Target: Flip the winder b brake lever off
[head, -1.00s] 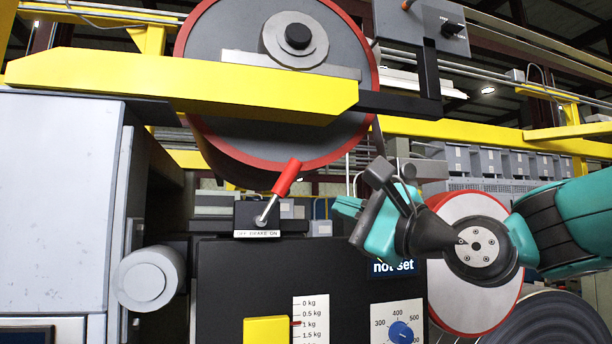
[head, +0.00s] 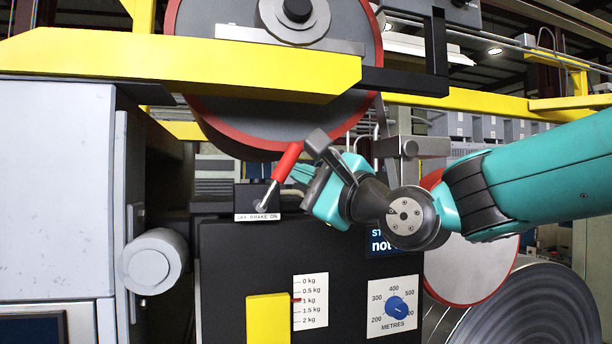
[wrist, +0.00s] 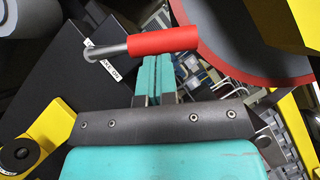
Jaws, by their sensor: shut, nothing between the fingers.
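The brake lever has a red grip (head: 288,161) on a short metal rod and rises from a small black block (head: 243,197) on top of the black cabinet. It leans up and to the right, above a white label (head: 257,217) reading "OFF BRAKE ON". My gripper (head: 300,174) is just right of the lever, its fingertips partly hidden behind the grip. In the wrist view the red grip (wrist: 163,40) lies across the picture just beyond the teal fingers (wrist: 154,78). The fingers are together with nothing between them. Whether they touch the lever I cannot tell.
A large red-rimmed reel (head: 270,110) hangs close above the lever, with a yellow beam (head: 180,65) across it. The black cabinet (head: 240,260) carries a weight scale (head: 310,301) and a metres dial (head: 394,307). A grey cylinder (head: 152,262) juts out at left.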

